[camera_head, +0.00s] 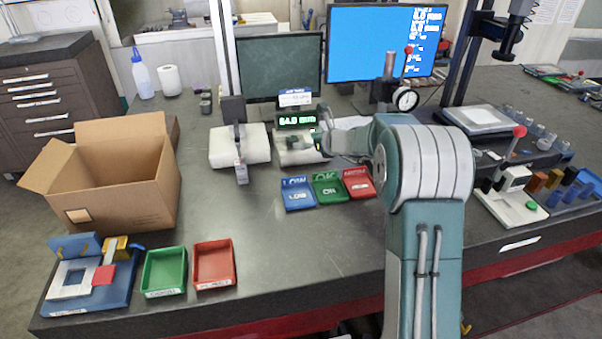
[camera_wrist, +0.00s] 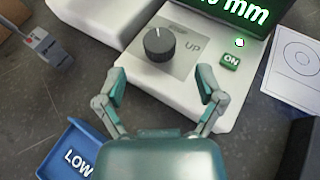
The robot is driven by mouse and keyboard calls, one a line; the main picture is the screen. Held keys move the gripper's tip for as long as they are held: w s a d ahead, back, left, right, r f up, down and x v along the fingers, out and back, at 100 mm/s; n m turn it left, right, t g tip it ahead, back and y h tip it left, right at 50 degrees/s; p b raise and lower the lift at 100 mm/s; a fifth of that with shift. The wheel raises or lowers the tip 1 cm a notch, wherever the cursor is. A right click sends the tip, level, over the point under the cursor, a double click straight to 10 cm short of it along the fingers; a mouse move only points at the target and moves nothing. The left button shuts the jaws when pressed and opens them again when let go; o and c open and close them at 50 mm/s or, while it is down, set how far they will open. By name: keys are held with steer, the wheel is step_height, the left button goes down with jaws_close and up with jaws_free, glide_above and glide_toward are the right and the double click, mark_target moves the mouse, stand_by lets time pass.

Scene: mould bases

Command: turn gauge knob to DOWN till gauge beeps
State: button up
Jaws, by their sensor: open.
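The gauge (camera_head: 297,146) stands mid-table in the head view with a lit green display (camera_head: 296,120) that seems to read 64.0 mm. In the wrist view the black gauge knob (camera_wrist: 159,44) sits on a grey plate (camera_wrist: 172,52); its white pointer mark points up in the picture. The word UP shows right of the knob; no DOWN label is visible. A green ON button (camera_wrist: 230,61) is further right. My gripper (camera_wrist: 163,82) is open and empty, its fingers over the gauge's near edge, just short of the knob and apart from it.
Blue LOW (camera_head: 298,195), green OK (camera_head: 329,189) and red (camera_head: 358,184) trays lie in front of the gauge. A white block with a grey upright tool (camera_head: 240,147) stands left of it. A monitor (camera_head: 279,66) is behind. The table's middle front is clear.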

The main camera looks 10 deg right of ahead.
steer(key=s+a+r+n+g, duration=0.2)
steer(key=s+n, duration=0.5)
steer(key=s, duration=0.5)
steer(key=s+a+r+n+g+h, duration=0.1)
steer(key=s+a+r+n+g, duration=0.2)
steer(key=s, duration=0.9)
steer(key=shift+s+a+r+n, duration=0.3)
steer(key=shift+a+r+n, duration=0.7)
steer(key=shift+r+n, duration=1.35)
steer(key=shift+f+n, duration=0.35)
steer(key=shift+f, duration=0.05)
steer(key=s+d+f+n+h, duration=0.1)
steer(key=s+d+n+h, duration=0.1)
steer(key=s+n, duration=0.5)
steer(key=s+d+f+n+h, duration=0.1)
steer(key=s+n+h, duration=0.3)
steer(key=s, duration=1)
steer(key=n, duration=0.2)
steer(key=shift+d+n+g, duration=0.3)
steer(key=shift+d+n, duration=0.1)
steer(key=shift+w+f, duration=0.1)
